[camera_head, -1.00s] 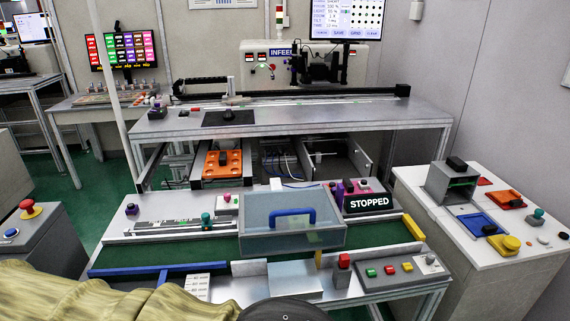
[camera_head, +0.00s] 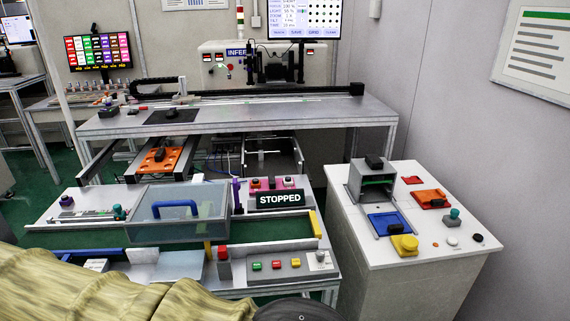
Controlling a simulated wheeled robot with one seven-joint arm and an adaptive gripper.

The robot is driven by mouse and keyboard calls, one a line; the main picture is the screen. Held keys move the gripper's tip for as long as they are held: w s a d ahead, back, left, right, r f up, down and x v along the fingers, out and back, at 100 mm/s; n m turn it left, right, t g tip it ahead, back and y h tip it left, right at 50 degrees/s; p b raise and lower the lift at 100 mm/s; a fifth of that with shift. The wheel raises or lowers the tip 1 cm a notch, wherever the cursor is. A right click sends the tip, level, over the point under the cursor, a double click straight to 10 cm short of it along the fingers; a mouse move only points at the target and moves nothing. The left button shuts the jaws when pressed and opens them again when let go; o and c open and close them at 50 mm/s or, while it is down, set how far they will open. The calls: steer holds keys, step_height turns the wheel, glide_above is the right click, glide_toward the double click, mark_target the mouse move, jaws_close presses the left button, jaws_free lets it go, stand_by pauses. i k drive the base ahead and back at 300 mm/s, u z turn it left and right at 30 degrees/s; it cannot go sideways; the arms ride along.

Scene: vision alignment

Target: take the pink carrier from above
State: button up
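A pink piece (camera_head: 255,189), which looks like the pink carrier, sits at the back right of the middle bench, behind the black STOPPED sign (camera_head: 281,199). The sign hides its lower front, and small dark parts stand on or beside it. A purple post (camera_head: 236,196) stands just to its left. My gripper is not in view. My arm's olive-yellow sleeve fills the lower left, well apart from the pink piece.
A clear box with a blue handle (camera_head: 178,209) stands left of the sign. A button panel (camera_head: 280,265) is in front. An orange carrier (camera_head: 158,164) lies farther back. A white side table (camera_head: 440,256) holds orange, blue and yellow pieces.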

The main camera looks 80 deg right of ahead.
mark_target(272, 183)
steer(key=z, duration=1.45)
